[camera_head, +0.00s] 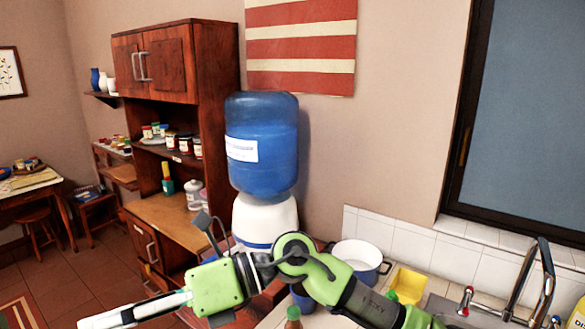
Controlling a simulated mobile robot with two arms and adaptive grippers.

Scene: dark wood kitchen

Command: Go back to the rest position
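A green, black and white arm of mine (335,278) comes in from the lower right. It bends at a round joint and reaches across to the lower left of the head view. A small dark grey piece (201,221) sticks up behind its green block. I cannot make out whether this piece belongs to a gripper, and no finger opening shows clearly. No arm comes in from the left, and my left gripper is not in view. Nothing is seen held.
A blue water bottle (262,145) stands on a white dispenser (266,218) behind the arm. A white pot (358,258), a yellow container (409,283) and a tap (545,275) are at the right counter. A wooden cabinet (219,100) stands left. Floor shows at lower left.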

